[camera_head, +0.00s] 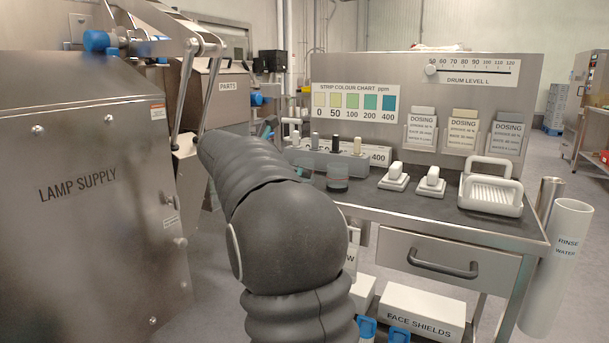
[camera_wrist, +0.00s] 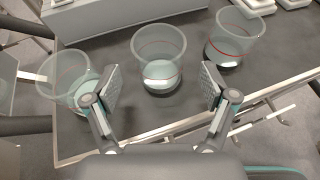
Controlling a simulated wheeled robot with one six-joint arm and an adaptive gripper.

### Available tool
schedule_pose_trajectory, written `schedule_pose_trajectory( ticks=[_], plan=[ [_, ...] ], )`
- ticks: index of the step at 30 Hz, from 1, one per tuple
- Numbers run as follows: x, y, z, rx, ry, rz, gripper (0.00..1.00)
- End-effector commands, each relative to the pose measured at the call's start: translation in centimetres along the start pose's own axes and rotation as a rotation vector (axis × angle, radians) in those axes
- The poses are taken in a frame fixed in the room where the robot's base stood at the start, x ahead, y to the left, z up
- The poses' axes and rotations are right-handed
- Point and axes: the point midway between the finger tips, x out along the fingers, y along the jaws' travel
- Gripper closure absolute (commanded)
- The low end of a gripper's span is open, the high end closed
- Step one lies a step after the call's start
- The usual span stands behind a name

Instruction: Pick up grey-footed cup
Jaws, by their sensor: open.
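Three clear cups with a red line around each show in the wrist view: a left cup (camera_wrist: 72,72), a middle cup (camera_wrist: 157,44) and a right cup (camera_wrist: 238,30). The right cup has a dark base; the middle cup's lower part looks pale grey-green. I cannot tell for sure which foot is grey. My gripper (camera_wrist: 160,92) is open and empty. Its fingers stand to either side of the middle cup, a little short of it, touching nothing that I can see. In the head view one cup (camera_head: 337,178) shows on the bench; my arm hides the others.
The dark bench top (camera_head: 395,205) has a front edge close to my gripper. A grey block with pegs (camera_head: 335,162) stands behind the cups. White-handled blocks (camera_head: 393,178) and a white tray (camera_head: 490,190) are to the right. The lamp supply cabinet (camera_head: 85,200) is at left.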

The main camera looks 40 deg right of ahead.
Motion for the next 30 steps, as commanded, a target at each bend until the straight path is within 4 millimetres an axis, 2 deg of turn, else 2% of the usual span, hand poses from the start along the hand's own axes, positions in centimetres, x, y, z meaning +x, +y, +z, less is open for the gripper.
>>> schedule_pose_trajectory(
  ticks=[6, 14, 15, 21, 22, 30],
  plan=[
    [3.2, 0.1, -0.1, 0.0, 0.001, -0.003, 0.16],
    [3.7, 0.1, -0.1, 0.0, 0.001, 0.0, 0.16],
    [3.7, 0.1, -0.1, 0.0, 0.001, 0.0, 0.19],
    [3.7, 0.1, -0.1, 0.0, 0.001, 0.0, 0.69],
    [3.7, 0.1, -0.1, 0.0, 0.001, 0.0, 0.73],
    [3.7, 0.1, -0.1, 0.0, 0.001, 0.0, 0.73]
  ],
)
